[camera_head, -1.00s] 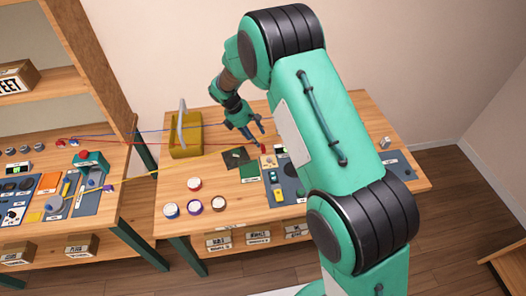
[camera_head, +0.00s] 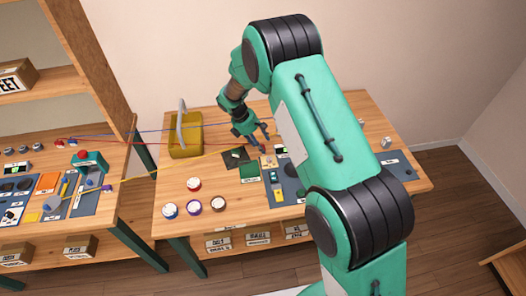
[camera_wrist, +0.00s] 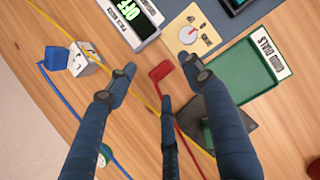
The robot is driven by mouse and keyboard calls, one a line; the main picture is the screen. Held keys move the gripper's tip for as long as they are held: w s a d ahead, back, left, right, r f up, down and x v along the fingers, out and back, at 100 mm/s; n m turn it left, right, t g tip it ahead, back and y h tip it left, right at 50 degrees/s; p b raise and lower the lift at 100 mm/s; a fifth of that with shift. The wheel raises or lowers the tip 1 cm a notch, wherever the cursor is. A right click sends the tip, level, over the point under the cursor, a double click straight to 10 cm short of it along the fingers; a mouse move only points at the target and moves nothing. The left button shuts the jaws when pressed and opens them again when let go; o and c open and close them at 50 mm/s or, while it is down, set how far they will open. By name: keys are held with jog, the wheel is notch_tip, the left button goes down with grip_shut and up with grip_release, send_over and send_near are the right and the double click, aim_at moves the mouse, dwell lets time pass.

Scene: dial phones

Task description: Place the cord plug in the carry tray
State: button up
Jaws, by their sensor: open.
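A red plug (camera_wrist: 160,71) on a red cord lies on the wooden table, between my fingertips in the wrist view. A blue plug (camera_wrist: 56,60) on a blue cord is at the upper left of that view, beside a small white block (camera_wrist: 85,59). My gripper (camera_wrist: 157,72) is open, its fingers spread around the red plug with nothing held. In the head view my gripper (camera_head: 257,143) is low over the back of the table. The yellow tray (camera_head: 186,147) with an upright grey handle, likely the carry tray, stands to its left at the table's back left.
A yellow cord (camera_wrist: 146,95) crosses between my fingers. A green tray (camera_wrist: 243,72), a dark flat piece (camera_wrist: 234,124), a dial card (camera_wrist: 190,35) and a meter with a green display (camera_wrist: 129,13) lie close by. Several round pots (camera_head: 193,206) stand at the front left.

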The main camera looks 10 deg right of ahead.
aim_at(263, 146)
jog(key=shift+x, duration=1.55)
grip_shut()
